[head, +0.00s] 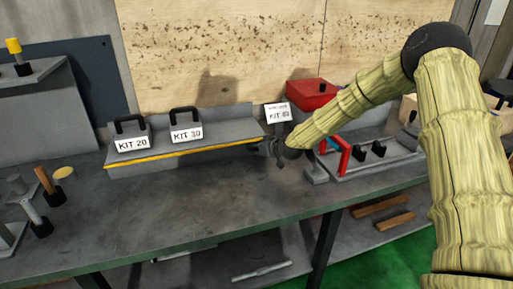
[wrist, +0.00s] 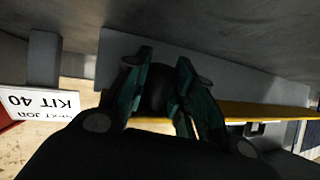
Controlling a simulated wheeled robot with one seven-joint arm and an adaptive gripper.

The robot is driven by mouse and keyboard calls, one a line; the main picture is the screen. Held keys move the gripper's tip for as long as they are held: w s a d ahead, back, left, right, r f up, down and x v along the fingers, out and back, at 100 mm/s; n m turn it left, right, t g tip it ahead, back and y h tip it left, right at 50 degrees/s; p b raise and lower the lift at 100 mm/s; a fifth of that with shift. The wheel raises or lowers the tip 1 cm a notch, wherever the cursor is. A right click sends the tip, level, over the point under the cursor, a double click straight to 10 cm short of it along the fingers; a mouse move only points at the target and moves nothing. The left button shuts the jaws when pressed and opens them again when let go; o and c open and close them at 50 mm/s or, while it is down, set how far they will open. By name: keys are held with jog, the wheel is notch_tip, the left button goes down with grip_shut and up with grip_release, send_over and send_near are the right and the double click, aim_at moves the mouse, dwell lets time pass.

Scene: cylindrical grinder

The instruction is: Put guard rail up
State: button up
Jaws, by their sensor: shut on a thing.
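The guard rail looks to be the long yellow bar (head: 200,152) along the front edge of the grey kit shelf (head: 215,132) on the bench. It runs level, low at the shelf's front, and rises slightly to the right. In the wrist view the yellow bar (wrist: 262,111) passes behind my fingers. My gripper (head: 275,153) is at the bar's right end. In the wrist view my green fingers (wrist: 165,70) are closed around a dark rounded grip (wrist: 157,88) in line with the bar. How the grip joins the bar is hidden by the fingers.
Kit holders marked KIT 20 (head: 132,142) and KIT 30 (head: 186,134) stand on the shelf. A KIT 40 sign (head: 279,113) and a red box (head: 312,94) are just behind my gripper. A fixture with a red frame (head: 337,155) stands close on the right. The bench front (head: 190,200) is clear.

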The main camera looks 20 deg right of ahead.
aim_at(257, 141)
jog(key=r+g+p, duration=0.1)
jog(key=g+p, duration=0.2)
jog(key=shift+s+r, duration=0.1)
jog(key=shift+r, duration=0.25)
jog(key=g+p, duration=0.1)
jog(key=g, duration=0.1)
jog(key=r+m+g+p, duration=0.1)
jog(key=p, duration=0.1)
jog(key=shift+r+g+h, duration=0.2)
jog(key=shift+g+h, duration=0.2)
jog(key=shift+w+r+m+g+p, duration=0.2)
jog(key=shift+r+g+p, duration=0.15)
jog(key=shift+g, duration=0.55)
jog(key=shift+w+r+m+g+p, duration=0.1)
jog(key=shift+w+r+g+p, duration=0.1)
jog(key=shift+g+p, duration=0.5)
jog(key=shift+w+r+m+g+p, duration=0.1)
jog(key=shift+w+r+g+p, duration=0.15)
jog(key=shift+g, duration=0.85)
jog(key=shift+r, duration=0.1)
jog(key=o, duration=1)
jog(key=shift+o, duration=0.2)
jog(key=v, duration=1.1)
jog(key=shift+r, duration=0.45)
